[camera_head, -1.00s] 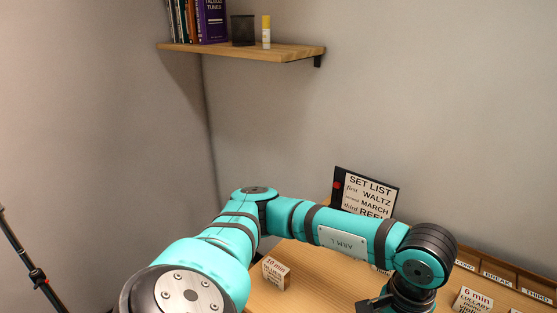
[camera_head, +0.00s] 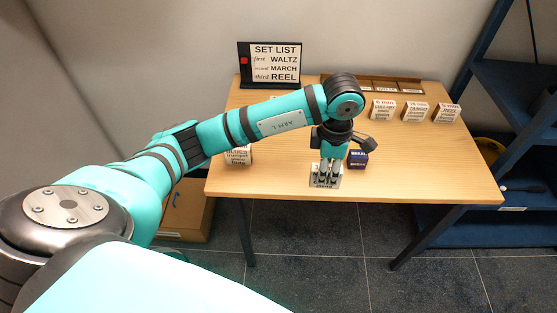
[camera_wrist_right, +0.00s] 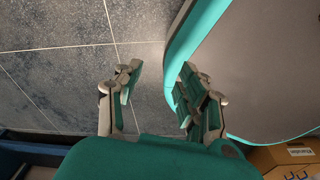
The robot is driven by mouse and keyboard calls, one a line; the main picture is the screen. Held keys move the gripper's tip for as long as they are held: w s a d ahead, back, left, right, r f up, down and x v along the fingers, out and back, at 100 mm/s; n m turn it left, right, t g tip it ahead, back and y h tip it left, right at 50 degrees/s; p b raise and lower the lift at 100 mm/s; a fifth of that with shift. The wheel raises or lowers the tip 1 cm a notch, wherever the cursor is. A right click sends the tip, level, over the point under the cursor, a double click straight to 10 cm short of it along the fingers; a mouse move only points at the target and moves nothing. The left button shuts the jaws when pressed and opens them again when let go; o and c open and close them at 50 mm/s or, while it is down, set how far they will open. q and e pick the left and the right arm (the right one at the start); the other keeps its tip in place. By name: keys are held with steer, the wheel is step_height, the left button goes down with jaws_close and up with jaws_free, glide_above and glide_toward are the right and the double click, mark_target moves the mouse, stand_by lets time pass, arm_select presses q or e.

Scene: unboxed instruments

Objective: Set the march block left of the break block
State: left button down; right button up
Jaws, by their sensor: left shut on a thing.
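My left gripper (camera_head: 329,170) points down near the table's front edge, shut on a pale block (camera_head: 325,183) with dark print. The fingers cover much of that block and its print is too small to read, so I cannot confirm it is the march block. A small dark blue block (camera_head: 357,159) with white lettering, probably the break block, stands just right of the held block. I cannot tell whether the held block touches the table. My right gripper (camera_wrist_right: 160,97) is open and empty in the right wrist view, with tiled floor behind it.
Pale printed blocks (camera_head: 414,111) stand at the back right, another (camera_head: 238,157) at left. A labelled rack (camera_head: 400,85) and the set list sign (camera_head: 271,64) stand at the back. Blue shelving (camera_head: 510,90) is at right.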

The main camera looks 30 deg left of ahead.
arm_select(q)
steer(key=shift+w+a+n, duration=0.1)
steer(key=shift+a+n, duration=0.2)
steer(key=a+p, duration=0.1)
steer(key=a, duration=0.3)
steer(key=w+a+p, duration=0.1)
steer(key=a, duration=0.3)
steer(key=w+a+f+p, duration=0.1)
steer(key=a, duration=0.4)
steer(key=shift+w+f, duration=0.1)
steer(key=shift+w+a+f, duration=0.15)
steer(key=shift+w+a, duration=0.05)
steer(key=shift+a, duration=0.65)
steer(key=f+p, duration=0.1)
steer(key=f, duration=0.2)
steer(key=shift+a, duration=0.2)
steer(key=shift+f, duration=0.3)
arm_select(e)
steer(key=r, duration=0.2)
steer(key=s+r, duration=0.1)
steer(key=r, duration=0.1)
steer(key=shift+s+a+r, duration=0.1)
steer(key=shift+a, duration=0.2)
arm_select(q)
steer(key=shift+f, duration=0.1)
